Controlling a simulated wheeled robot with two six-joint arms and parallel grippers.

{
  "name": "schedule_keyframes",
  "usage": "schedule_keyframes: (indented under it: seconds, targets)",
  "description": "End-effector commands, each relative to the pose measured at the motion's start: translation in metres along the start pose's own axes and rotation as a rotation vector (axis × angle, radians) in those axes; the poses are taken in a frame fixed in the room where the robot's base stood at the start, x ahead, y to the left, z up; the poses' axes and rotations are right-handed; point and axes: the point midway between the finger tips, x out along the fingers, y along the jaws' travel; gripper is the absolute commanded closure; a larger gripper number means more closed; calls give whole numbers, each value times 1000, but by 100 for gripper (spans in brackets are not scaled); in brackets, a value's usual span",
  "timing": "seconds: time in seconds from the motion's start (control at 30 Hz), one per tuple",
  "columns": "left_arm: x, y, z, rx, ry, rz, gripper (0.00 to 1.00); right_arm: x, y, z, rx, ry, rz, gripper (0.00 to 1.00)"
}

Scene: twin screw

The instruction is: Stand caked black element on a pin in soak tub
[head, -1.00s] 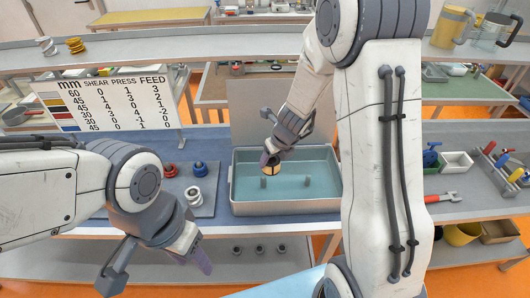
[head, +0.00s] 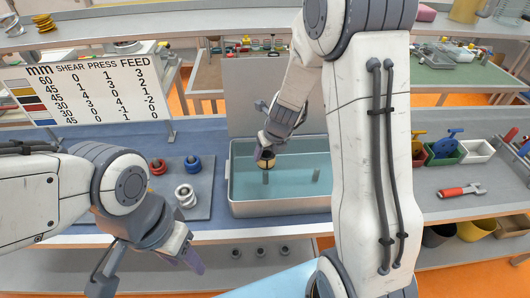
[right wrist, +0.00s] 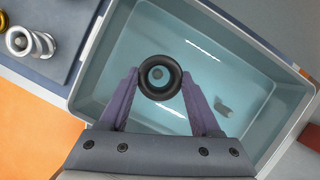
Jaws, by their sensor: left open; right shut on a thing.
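The caked black element (head: 266,164) is a dark ring with a tan patch on its side. My right gripper (head: 266,155) is shut on it and holds it over the left pin (head: 265,179) of the soak tub (head: 283,209). In the right wrist view the element (right wrist: 160,95) is a black ring between the fingertips, and the pin's top (right wrist: 158,73) shows through its hole. Whether the pin has entered the hole I cannot tell. The right pin (head: 316,175) stands bare in the tub's bluish liquid. My left gripper (head: 147,270) is open and empty at the bench's front.
Red (head: 157,166), blue (head: 193,163) and silver (head: 185,195) spools stand on a grey mat left of the tub. A chart board (head: 85,90) stands behind them. Coloured bins (head: 446,152) and a red-handled tool (head: 461,190) lie at the right.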

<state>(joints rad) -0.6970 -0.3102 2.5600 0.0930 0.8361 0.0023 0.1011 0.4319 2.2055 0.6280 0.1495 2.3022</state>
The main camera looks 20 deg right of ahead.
Motion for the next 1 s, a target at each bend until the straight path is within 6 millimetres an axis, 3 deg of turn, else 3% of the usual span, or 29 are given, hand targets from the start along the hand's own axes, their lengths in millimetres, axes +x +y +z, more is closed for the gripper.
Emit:
schedule_keyframes:
  seconds: [1.0]
  targets:
    - [57, -4, 3, 3, 0, 0, 50, 55, 3, -21, -5, -1, 2, 100]
